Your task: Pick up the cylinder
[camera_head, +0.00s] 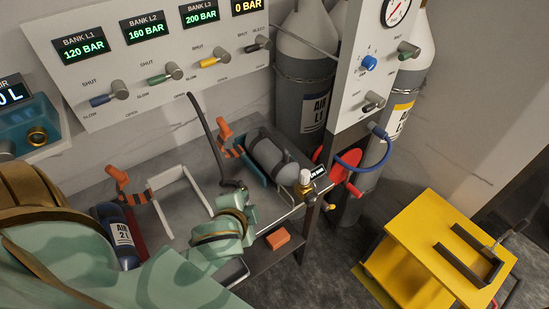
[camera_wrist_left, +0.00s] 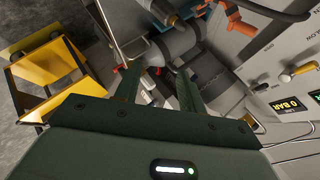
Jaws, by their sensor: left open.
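A grey cylinder (camera_head: 268,158) lies on its side in a cradle on the bench, with a valve and a small gauge display (camera_head: 318,174) at its right end. A dark blue cylinder labelled AIR 2 L (camera_head: 120,238) lies at the bench's left, partly behind my arm. My left gripper (camera_head: 236,207) is in front of the grey cylinder; its fingers are mostly hidden in the head view. In the left wrist view the fingers (camera_wrist_left: 158,78) are apart and empty, with the grey cylinder (camera_wrist_left: 177,50) beyond their tips. My right gripper is not in view.
Orange clamp handles (camera_head: 117,174) and a white frame (camera_head: 192,172) stand on the bench. A dark hose (camera_head: 203,125) rises near the cradle. Tall cylinders (camera_head: 303,95) and a red handwheel (camera_head: 343,160) are behind and right. A yellow cart (camera_head: 425,232) stands at right.

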